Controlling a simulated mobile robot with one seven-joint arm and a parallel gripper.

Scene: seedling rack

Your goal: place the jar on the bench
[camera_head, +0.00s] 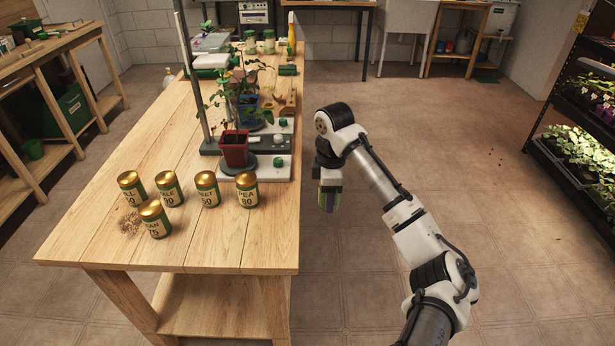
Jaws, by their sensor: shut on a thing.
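My gripper (329,187) hangs over the floor just off the right edge of the wooden bench (200,250), pointing down. It is shut on a jar (329,199), of which only a small green and pale part shows below the white wrist. The fingers and most of this jar are hidden or too small to make out. Several gold-lidded, green-labelled jars stand upright on the near part of the bench, among them one marked PEA (246,189) and one marked BEET (207,188).
A red pot with a seedling (234,148) stands on a scale-like base on the bench. Small grains (129,224) lie beside the front jar. The bench's near right corner is clear. A plant rack (570,150) stands far right, with open floor between.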

